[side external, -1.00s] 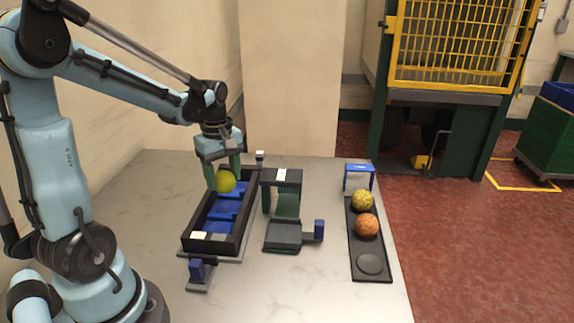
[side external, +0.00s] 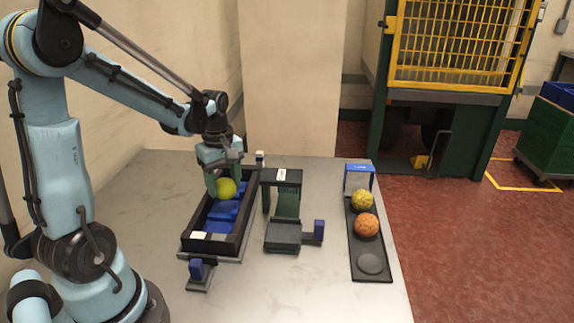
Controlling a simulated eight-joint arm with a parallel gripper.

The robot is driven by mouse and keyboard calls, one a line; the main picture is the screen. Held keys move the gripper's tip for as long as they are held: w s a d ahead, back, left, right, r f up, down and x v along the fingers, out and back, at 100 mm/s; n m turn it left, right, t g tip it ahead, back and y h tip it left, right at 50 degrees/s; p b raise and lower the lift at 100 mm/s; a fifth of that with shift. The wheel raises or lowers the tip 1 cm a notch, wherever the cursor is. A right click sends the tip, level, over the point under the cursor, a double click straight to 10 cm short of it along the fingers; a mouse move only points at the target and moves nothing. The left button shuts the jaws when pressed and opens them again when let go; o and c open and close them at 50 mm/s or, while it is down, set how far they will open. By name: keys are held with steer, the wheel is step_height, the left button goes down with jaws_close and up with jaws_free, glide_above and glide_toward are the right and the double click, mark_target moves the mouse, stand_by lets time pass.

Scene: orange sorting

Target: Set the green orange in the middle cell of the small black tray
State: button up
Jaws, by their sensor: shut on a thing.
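My gripper (side external: 225,186) is shut on the yellow-green orange (side external: 226,189), with green fingers on either side of it. It holds the fruit over the far part of the black tray with blue cells (side external: 188,241). Whether the fruit touches the blue lining is hard to tell. The nearer blue cells of this tray look empty. A long narrow black tray (side external: 357,255) with round seats lies at the right. It holds a yellow orange (side external: 362,199) and, nearer, an orange-coloured one (side external: 366,225). Its nearest seat is empty.
A dark stand with a green chute (side external: 287,205) is between the two trays, close to the left one. A blue-topped bracket (side external: 359,168) stands behind the narrow tray. A small blue block on a grey base (side external: 196,270) is in front. The left tabletop (side external: 140,190) is clear.

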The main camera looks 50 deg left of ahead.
steer(key=o, duration=1.3)
steer(key=shift+c, duration=0.2)
steer(key=shift+r, duration=0.1)
steer(key=shift+r, duration=4.45)
steer(key=s+d+f+m+t, duration=0.1)
steer(key=d+m+t, duration=0.6)
steer(key=d+m, duration=0.9)
steer(key=shift+s+d+f+m, duration=0.15)
steer(key=shift+s+f+m, duration=0.05)
steer(key=shift+m, duration=0.8)
